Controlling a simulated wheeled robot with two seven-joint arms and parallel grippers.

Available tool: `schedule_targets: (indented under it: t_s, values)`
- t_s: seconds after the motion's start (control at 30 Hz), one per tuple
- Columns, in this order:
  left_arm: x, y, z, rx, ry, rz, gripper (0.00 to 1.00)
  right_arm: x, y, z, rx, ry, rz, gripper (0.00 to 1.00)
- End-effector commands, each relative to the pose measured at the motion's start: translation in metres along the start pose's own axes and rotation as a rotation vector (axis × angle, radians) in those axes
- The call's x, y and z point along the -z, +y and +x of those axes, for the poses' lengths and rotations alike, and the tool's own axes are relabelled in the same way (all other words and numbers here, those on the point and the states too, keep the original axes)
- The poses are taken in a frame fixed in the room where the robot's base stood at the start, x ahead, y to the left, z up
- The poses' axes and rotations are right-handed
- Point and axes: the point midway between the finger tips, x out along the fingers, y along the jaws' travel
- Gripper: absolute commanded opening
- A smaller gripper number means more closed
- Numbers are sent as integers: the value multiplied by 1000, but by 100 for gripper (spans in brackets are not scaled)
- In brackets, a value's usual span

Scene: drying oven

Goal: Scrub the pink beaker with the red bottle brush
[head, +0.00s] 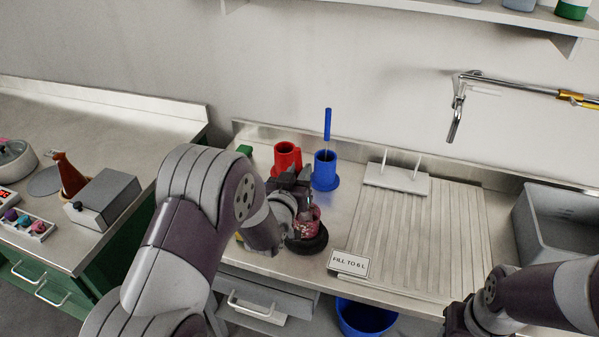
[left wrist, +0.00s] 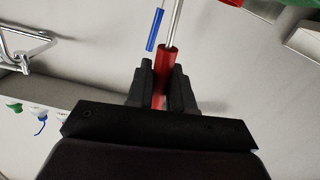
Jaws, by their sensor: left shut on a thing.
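The pink beaker (head: 307,222), with dark blotches on its wall, stands on a round black base (head: 311,245) near the counter's front edge. My left gripper (head: 291,183) is just behind and above the beaker, partly hidden by its own arm. In the left wrist view the gripper is shut on the red handle of the bottle brush (left wrist: 167,57), with a metal shaft running on from it. The brush's bristles are hidden, so I cannot tell whether they are in the beaker. My right gripper (head: 456,321) is at the bottom edge, mostly cut off.
A red holder (head: 284,158) stands behind my left gripper. A blue holder (head: 325,172) beside it carries a blue-handled brush (head: 327,125). A ribbed drainboard (head: 405,235), a sign (head: 348,264) and a grey sink (head: 560,230) are to the right. A blue bucket (head: 362,318) is below.

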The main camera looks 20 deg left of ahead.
Motion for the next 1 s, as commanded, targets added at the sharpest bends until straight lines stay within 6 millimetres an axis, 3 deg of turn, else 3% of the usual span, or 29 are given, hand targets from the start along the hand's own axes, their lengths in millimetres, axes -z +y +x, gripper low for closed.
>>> schedule_targets:
  t_s: [1.0]
  values:
    - [-13,-2,-3,0,0,0,0,-2,0,13,0,0,0,43]
